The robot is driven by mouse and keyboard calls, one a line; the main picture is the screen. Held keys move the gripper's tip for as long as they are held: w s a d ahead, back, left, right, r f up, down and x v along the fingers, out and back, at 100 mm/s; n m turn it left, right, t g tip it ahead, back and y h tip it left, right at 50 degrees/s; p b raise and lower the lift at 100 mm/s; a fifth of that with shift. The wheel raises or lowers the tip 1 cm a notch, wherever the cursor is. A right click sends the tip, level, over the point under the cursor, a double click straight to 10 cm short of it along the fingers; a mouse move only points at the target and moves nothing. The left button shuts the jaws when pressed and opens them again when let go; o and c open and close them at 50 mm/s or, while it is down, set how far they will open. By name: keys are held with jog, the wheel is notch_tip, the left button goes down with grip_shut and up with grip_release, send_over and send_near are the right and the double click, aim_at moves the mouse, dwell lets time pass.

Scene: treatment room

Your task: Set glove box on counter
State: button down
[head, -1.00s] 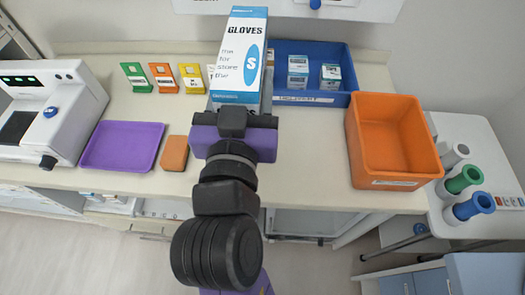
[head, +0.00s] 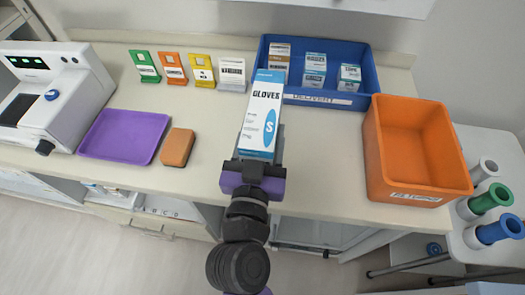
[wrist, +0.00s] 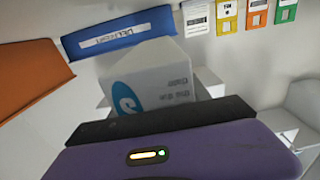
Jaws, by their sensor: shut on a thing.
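The glove box (head: 262,115) is a white and blue carton marked "GLOVES" and "S". My gripper (head: 256,158) is shut on its near end. The box also shows in the wrist view (wrist: 152,80), just beyond the gripper's dark edge. In the head view the box appears over the middle of the cream counter (head: 322,135), in front of the blue delivery bin. I cannot tell whether its underside touches the counter. My fingertips are mostly hidden by the gripper body and the box.
The blue delivery bin (head: 330,97) holds several small boxes. An orange bin (head: 420,188) stands to the right. To the left are an orange block (head: 178,147), a purple tray (head: 123,136) and a white machine (head: 55,95). Coloured cards line the back. Counter around the box is clear.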

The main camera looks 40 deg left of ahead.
jog(key=shift+f+b, duration=0.55)
jog(key=shift+f, duration=2.55)
jog(key=shift+f, duration=0.1)
jog(key=c, duration=0.5)
grip_release()
jog(key=b+v, duration=0.3)
jog(key=v, duration=0.9)
jog(key=shift+s+b, duration=0.1)
jog(key=shift+b, duration=0.2)
